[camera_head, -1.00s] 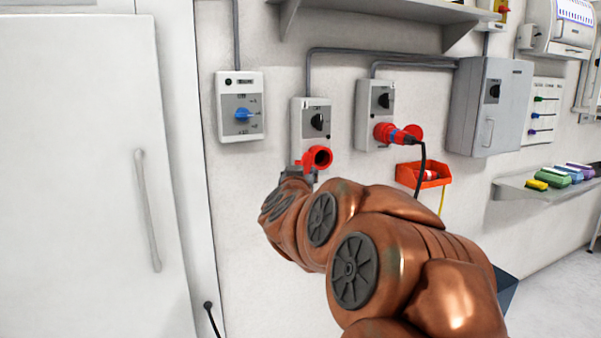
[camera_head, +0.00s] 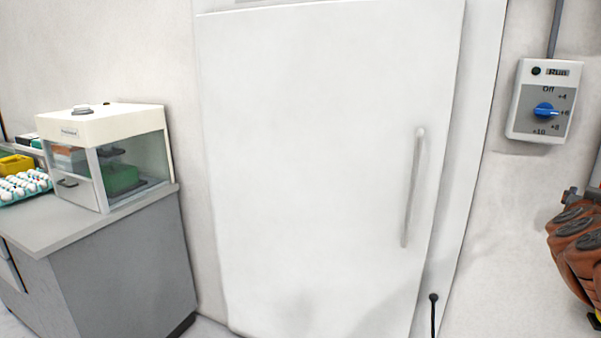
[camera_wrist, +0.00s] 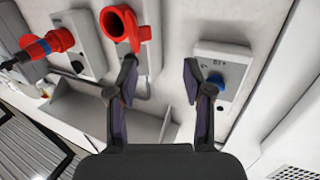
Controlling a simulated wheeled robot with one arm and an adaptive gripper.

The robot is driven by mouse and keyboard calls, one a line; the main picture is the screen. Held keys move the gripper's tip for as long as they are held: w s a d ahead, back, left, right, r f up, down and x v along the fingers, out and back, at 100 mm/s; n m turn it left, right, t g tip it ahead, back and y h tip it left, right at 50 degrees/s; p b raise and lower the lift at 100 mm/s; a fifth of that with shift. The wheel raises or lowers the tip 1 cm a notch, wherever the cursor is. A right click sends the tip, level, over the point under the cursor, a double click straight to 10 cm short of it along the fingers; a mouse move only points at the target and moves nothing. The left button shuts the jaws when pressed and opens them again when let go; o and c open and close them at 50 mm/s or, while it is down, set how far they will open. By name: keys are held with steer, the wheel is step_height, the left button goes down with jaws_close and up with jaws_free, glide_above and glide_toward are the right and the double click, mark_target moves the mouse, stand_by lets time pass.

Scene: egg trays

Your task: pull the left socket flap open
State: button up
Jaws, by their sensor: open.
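The left socket (camera_wrist: 111,22) is red and sits at the top of the wrist view on a light grey switch box (camera_wrist: 150,38). Its dark round opening shows, and its red flap (camera_wrist: 134,30) appears to stand out to the side, away from the opening. My gripper (camera_wrist: 160,72) is open, with nothing between its fingers. Its left finger is just below the flap; I cannot tell if they touch. In the head view only part of my arm shows at the right edge, and the socket is out of frame.
A second red socket with a plug (camera_wrist: 35,47) is at the upper left of the wrist view. A control box with a blue knob (camera_head: 545,110) hangs right of the white door (camera_head: 320,150). A glass-sided device (camera_head: 110,150) stands on the counter (camera_head: 60,225) at left.

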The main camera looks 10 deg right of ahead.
steer(key=w+a+f+n+t+y, duration=0.25)
steer(key=w+a+f+y, duration=0.2)
steer(key=a, duration=0.55)
steer(key=w+a+f+n+t+y, duration=0.1)
steer(key=w+a+f+n+y, duration=0.35)
steer(key=a, duration=0.55)
steer(key=s+a+f+n+g+y, duration=0.1)
steer(key=a+f+g+y, duration=0.15)
steer(key=a+f, duration=0.45)
steer(key=s+a+f+n+g+y, duration=0.1)
steer(key=s+a+f+g+y, duration=0.2)
steer(key=a, duration=0.7)
steer(key=s+a+f+n+g+y, duration=0.2)
steer(key=s+a+f+g, duration=0.3)
steer(key=s+a, duration=0.4)
steer(key=s+f+g+h, duration=0.1)
steer(key=s+f+g, duration=0.15)
steer(key=s, duration=0.55)
steer(key=s+f+g+h, duration=0.1)
steer(key=s+g, duration=0.2)
steer(key=s, duration=0.6)
step_height(320, 180, up, 12)
steer(key=t+p, duration=0.1)
steer(key=p, duration=1.1)
steer(key=shift+w+d+r, duration=0.2)
steer(key=shift+d+r, duration=0.05)
steer(key=shift+d, duration=0.2)
